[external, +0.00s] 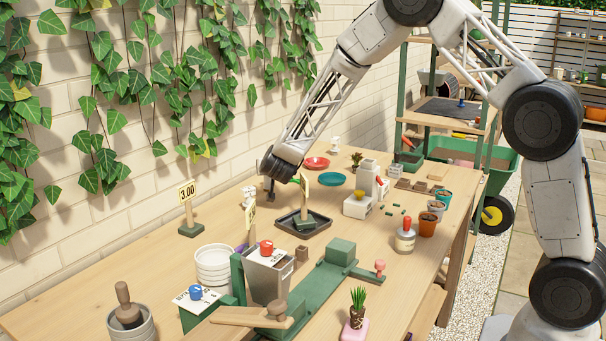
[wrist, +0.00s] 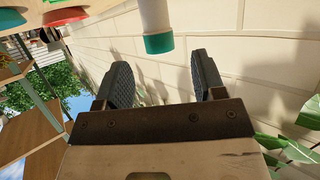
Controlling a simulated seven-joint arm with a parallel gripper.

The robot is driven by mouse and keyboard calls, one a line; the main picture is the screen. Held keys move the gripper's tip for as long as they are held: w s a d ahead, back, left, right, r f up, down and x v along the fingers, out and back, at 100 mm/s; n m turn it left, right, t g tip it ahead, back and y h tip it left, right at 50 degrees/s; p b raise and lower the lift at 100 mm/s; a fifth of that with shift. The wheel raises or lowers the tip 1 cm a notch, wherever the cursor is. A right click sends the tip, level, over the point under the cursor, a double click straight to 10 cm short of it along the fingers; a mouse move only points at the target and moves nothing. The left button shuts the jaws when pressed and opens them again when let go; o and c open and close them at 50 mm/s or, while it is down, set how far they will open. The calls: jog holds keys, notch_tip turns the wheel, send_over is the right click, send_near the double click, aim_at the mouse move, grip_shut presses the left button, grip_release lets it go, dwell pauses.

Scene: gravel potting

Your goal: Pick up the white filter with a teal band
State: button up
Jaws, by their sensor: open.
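The white filter with a teal band (wrist: 155,17) shows at the top of the wrist view, its upper part cut off by the frame. The teal band is at its end nearest my gripper. My gripper (wrist: 161,62) is open and empty, with its two dark ridged fingers apart. The filter's teal end lies just beyond the fingertips, roughly in line with the gap between them. In the external view my gripper (external: 269,190) is low over the table's wall side; I cannot clearly make out the filter there.
A black tray (external: 283,221) with a price sign stands close to my gripper. A red dish (external: 316,162) and a teal dish (external: 332,179) lie behind it. White stacked pots (external: 213,267) and a green press (external: 318,294) stand nearer the camera. The ivy-covered brick wall (external: 250,120) runs alongside.

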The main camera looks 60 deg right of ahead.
jog(key=shift+w+d+f, duration=0.3)
jog(key=shift+w+d, duration=0.15)
jog(key=shift+w, duration=0.05)
jog(key=shift+d, duration=0.1)
jog(key=shift+x, duration=2.5)
grip_shut()
